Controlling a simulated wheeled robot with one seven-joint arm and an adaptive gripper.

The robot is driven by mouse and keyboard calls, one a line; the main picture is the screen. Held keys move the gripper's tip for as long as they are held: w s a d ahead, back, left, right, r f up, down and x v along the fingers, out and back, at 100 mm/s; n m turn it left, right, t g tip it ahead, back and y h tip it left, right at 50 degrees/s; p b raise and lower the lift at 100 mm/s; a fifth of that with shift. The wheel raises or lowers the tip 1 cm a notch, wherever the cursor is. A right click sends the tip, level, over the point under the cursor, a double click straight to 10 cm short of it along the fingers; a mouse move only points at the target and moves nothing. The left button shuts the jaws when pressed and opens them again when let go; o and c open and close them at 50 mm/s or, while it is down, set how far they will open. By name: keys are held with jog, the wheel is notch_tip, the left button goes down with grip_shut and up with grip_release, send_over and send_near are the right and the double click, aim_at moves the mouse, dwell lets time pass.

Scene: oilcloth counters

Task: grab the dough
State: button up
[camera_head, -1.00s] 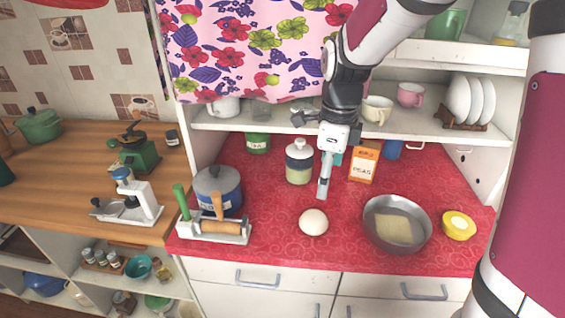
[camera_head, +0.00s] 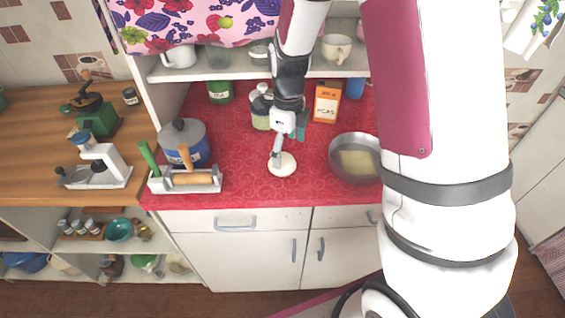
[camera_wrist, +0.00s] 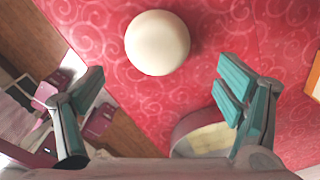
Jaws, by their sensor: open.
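The dough is a smooth, cream-white ball (camera_head: 284,167) on the red patterned counter cloth (camera_head: 250,190), near the front edge. In the wrist view the dough (camera_wrist: 157,43) is at the top, whole and beyond the fingertips. My gripper (camera_head: 277,152) is just above and behind the dough in the head view, partly covering it. In the wrist view my gripper (camera_wrist: 166,85) is open and empty, its teal-padded fingers wide apart, one on each side below the dough. The fingers do not close around the dough. Whether a fingertip touches it in the head view, I cannot tell.
A metal pan (camera_head: 341,179) with a pale flat sheet in it stands close to the right. A rolling-pin holder (camera_head: 165,184) and a blue-grey pot (camera_head: 188,137) stand left. A bottle (camera_head: 260,120) and orange box (camera_head: 326,103) are behind. Cloth between dough and holder is bare.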

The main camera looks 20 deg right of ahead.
aim_at(285, 159)
jog(key=shift+w+a+f+p, duration=0.1)
jog(key=shift+a+f+p, duration=0.1)
jog(key=shift+f, duration=0.95)
jog(key=shift+a+f+p, duration=0.1)
jog(key=shift+f+p, duration=0.1)
jog(key=shift+f, duration=0.95)
jog(key=c, duration=1.3)
